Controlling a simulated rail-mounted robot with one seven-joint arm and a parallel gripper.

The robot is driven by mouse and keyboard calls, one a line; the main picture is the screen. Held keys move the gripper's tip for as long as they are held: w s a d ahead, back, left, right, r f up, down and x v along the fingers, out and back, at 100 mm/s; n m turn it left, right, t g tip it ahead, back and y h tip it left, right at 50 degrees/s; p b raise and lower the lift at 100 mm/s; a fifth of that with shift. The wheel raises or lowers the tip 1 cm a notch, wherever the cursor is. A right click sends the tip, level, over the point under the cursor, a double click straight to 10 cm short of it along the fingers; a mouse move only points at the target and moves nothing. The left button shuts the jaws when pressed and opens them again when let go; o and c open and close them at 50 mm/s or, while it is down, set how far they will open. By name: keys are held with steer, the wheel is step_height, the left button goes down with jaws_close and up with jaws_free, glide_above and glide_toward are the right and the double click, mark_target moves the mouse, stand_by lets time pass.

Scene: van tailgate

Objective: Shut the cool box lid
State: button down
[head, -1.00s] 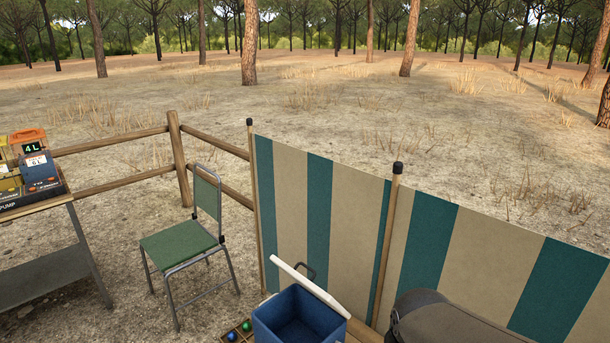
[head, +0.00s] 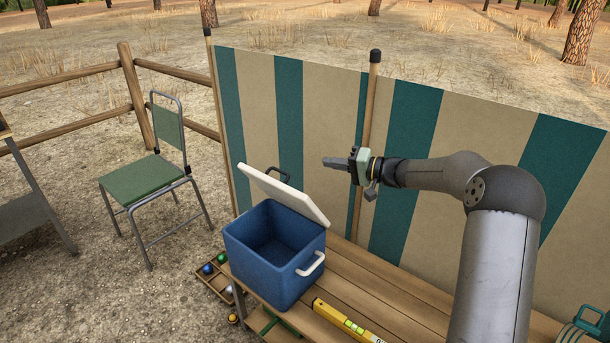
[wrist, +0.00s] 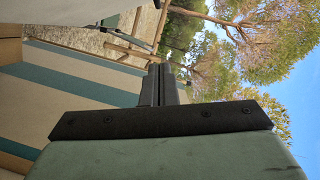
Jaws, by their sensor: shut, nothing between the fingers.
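The blue cool box (head: 262,265) stands on the wooden bench in the head view, with its inside showing empty. Its white lid (head: 287,195) is raised and tilted up along the far right side of the box. A white handle (head: 311,265) is on the box's near right side. My gripper (head: 328,162) is shut and empty, up in the air to the right of and above the lid, apart from it. In the wrist view my shut fingers (wrist: 160,85) point upward in the picture, and a pale surface shows at the upper left.
A striped windbreak (head: 330,120) with wooden poles stands behind the bench (head: 375,285). A green chair (head: 150,175) stands further left.

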steer(key=w+a+f, duration=0.1)
steer(key=a+f, duration=0.1)
steer(key=a, duration=0.9)
steer(key=shift+a+f, duration=0.15)
steer(key=shift+f, duration=0.05)
steer(key=shift+a, duration=0.1)
